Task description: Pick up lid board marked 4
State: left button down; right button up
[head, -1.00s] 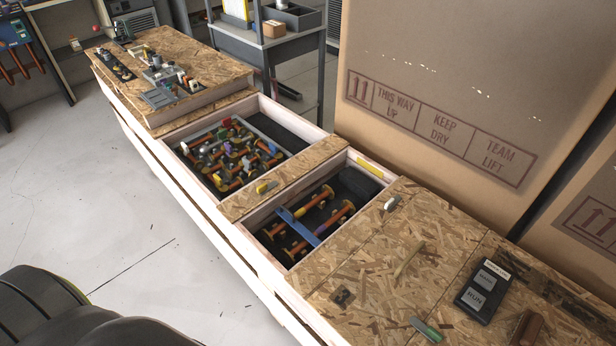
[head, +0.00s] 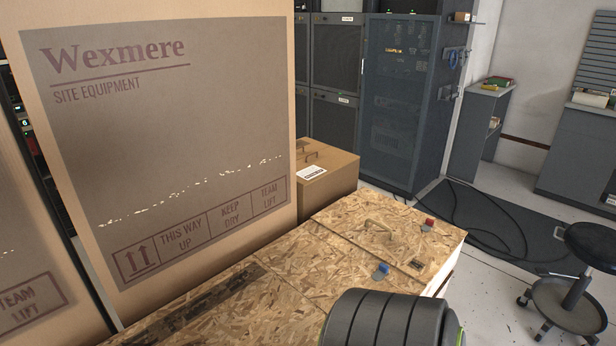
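A long crate topped with wood-chip lid boards runs from the bottom centre to the right. Its end lid board (head: 385,235) has a wooden handle (head: 378,226). A red-topped clip (head: 429,223) and a blue-topped clip (head: 381,270) sit at its edges. A small dark mark (head: 417,264) lies near its front corner, too small to read, so I cannot tell whether this is board 4. Another lid board (head: 300,285) lies flat to its left. A dark ribbed part of my own arm covers the crate's near edge. Neither gripper shows.
A tall Wexmere carton (head: 170,140) stands behind the crate, with a smaller carton (head: 325,172) to its right. Dark equipment cabinets (head: 400,100) line the back. A black stool (head: 575,275) stands on the right, and cables (head: 470,215) lie on the floor mat.

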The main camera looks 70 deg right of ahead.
aim_at(418, 257)
jog(key=k+l+z, duration=0.15)
jog(key=k+z, duration=0.2)
jog(key=k, duration=0.3)
jog(key=z, duration=1.85)
jog(key=k+j+z, duration=0.2)
jog(key=j, duration=0.2)
jog(key=k+j+z, duration=0.15)
jog(key=j, duration=0.25)
jog(key=k+j+z, duration=0.2)
jog(key=j, duration=0.2)
jog(key=i+l+z, duration=0.4)
jog(key=i+z, duration=0.4)
jog(key=i, duration=0.25)
jog(key=i+l, duration=0.15)
jog(key=i, duration=0.35)
jog(key=i+l+u, duration=0.15)
jog(key=i, duration=0.4)
jog(key=i+l, duration=0.15)
jog(key=i, duration=0.35)
